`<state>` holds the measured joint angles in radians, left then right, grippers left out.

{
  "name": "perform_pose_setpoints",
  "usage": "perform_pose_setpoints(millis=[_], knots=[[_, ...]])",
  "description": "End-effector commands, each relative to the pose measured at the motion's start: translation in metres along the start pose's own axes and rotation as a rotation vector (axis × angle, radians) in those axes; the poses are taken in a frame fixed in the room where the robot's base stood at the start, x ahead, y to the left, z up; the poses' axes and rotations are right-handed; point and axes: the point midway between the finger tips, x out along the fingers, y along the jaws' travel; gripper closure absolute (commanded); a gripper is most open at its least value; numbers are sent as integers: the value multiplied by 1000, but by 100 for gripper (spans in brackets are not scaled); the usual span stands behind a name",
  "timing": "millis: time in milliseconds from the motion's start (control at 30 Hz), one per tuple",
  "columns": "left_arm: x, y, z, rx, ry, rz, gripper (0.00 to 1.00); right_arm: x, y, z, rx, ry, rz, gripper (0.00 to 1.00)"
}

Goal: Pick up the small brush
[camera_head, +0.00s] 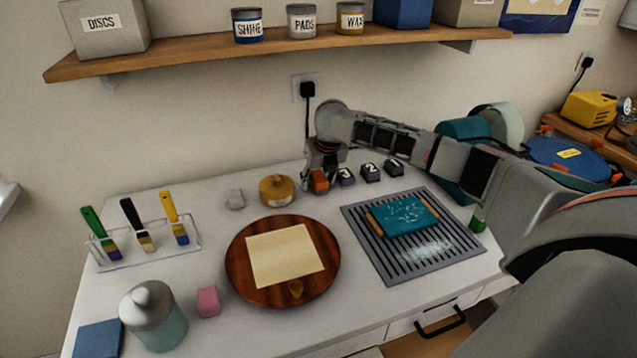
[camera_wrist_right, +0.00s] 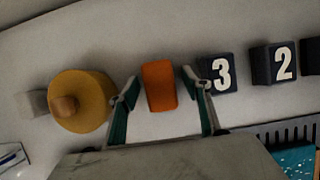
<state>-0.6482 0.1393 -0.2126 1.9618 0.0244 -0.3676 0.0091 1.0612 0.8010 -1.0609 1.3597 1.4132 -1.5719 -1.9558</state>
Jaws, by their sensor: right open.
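Three brushes stand tilted in a clear rack (camera_head: 150,246) at the left of the table: a green-handled brush (camera_head: 93,222), a black-handled brush (camera_head: 131,214) and a yellow-handled brush (camera_head: 169,206). I cannot tell which one counts as the small brush. My right gripper (camera_head: 322,168) is at the back of the table, far to the right of the rack. In the right wrist view, my right gripper (camera_wrist_right: 161,82) is open, with an orange block (camera_wrist_right: 159,86) between its fingers and gaps on both sides. My left gripper is not in view.
Numbered dark blocks (camera_head: 370,172) stand right of the orange block, a yellow round lidded pot (camera_head: 277,190) left of it. A round wooden board (camera_head: 239,272), a slotted grey mat (camera_head: 385,264), a pink block (camera_head: 208,301) and a teal jar (camera_head: 160,330) fill the front. A shelf (camera_head: 200,58) hangs above.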

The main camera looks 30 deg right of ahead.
Motion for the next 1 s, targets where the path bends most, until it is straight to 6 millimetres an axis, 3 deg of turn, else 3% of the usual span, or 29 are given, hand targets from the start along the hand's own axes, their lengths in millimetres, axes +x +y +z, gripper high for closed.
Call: perform_pose_setpoints(millis=[67, 200, 233, 633, 1000], knots=[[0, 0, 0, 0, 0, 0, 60, 0, 0, 0, 0, 0, 0, 54], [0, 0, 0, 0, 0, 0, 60, 0, 0, 0, 1, 0, 0, 90], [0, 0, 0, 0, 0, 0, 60, 0, 0, 0, 1, 0, 0, 93], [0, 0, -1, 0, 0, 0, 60, -9, 0, 5, 2, -3, 2, 94], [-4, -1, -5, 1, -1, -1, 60, -71, 0, 30, 1, -3, 1, 94]])
